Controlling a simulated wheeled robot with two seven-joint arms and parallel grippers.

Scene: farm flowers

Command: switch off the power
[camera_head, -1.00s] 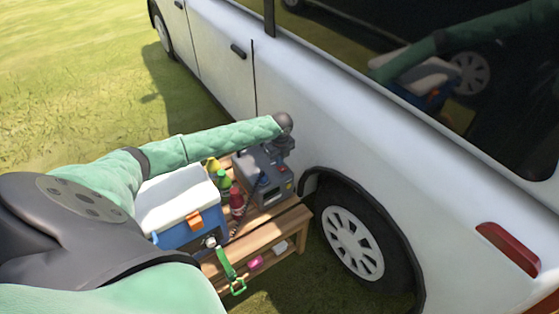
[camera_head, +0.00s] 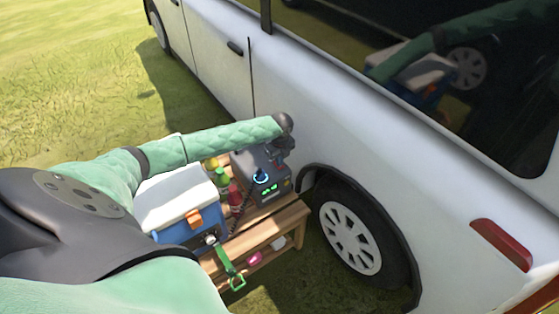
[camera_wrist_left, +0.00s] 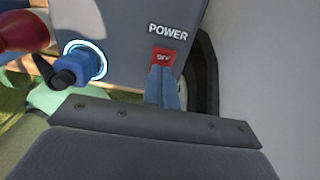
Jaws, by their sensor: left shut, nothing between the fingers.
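The grey power box (camera_head: 258,176) stands on a wooden bench beside the van. Its blue plug (camera_head: 261,175) has a lit ring, and green lights show on its front. In the left wrist view the box (camera_wrist_left: 135,20) carries the word POWER above a red switch (camera_wrist_left: 163,57) with small lettering. The blue plug (camera_wrist_left: 85,65) sits in its glowing socket to the left. My left gripper (camera_wrist_left: 163,72) is shut and empty, its fingertips right at the red switch; I cannot tell if they touch. In the head view it (camera_head: 282,158) is over the box's right side. My right gripper is not in view.
A blue cooler with a white lid (camera_head: 180,195) and several bottles (camera_head: 221,176) stand left of the box on the wooden bench (camera_head: 270,232). The white van (camera_head: 330,110) is close on the right. Grass is open at upper left.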

